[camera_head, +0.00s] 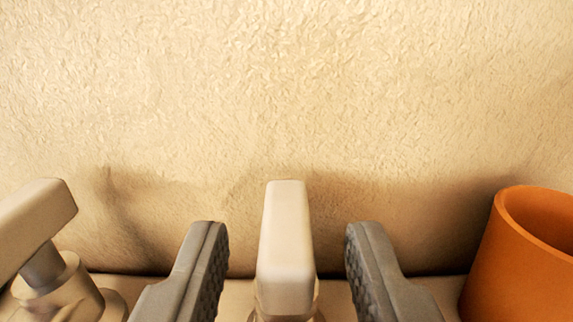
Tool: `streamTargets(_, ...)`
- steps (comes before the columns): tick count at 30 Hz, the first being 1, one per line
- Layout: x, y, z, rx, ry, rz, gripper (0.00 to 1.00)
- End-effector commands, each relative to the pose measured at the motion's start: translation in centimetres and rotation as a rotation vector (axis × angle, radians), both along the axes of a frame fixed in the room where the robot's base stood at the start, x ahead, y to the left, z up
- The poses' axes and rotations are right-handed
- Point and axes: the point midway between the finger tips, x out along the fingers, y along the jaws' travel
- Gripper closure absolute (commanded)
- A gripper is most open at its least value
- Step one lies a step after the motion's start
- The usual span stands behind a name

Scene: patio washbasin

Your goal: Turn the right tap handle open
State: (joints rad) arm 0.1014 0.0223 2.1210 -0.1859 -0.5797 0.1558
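The right tap handle (286,246) is a pale, rounded lever in the middle of the camera_head view, near the lower edge. It points toward the wall, and its base is mostly cut off below. My gripper (287,245) is open, with one dark ridged finger on each side of the handle. A gap shows between the handle and each finger, so neither touches it. At the far left is the spout or another tap part (36,225), a pale bar on a round metal stem; I cannot tell which.
An orange pot (520,268) stands at the right, beyond my right finger. A rough cream wall (290,90) rises close behind the handle. A narrow strip of ledge (236,292) shows along the bottom.

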Motion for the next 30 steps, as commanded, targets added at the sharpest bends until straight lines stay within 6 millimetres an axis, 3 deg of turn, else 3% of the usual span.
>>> streamTargets(7,2.5,0.0,0.0,0.000,0.000,0.000,0.63)
streamTargets(19,3.0,0.0,0.0,0.000,0.000,0.000,0.63)
streamTargets(25,3.0,0.0,0.0,0.000,0.000,0.000,1.00)
streamTargets(30,3.0,0.0,0.0,0.000,0.000,0.001,1.00)
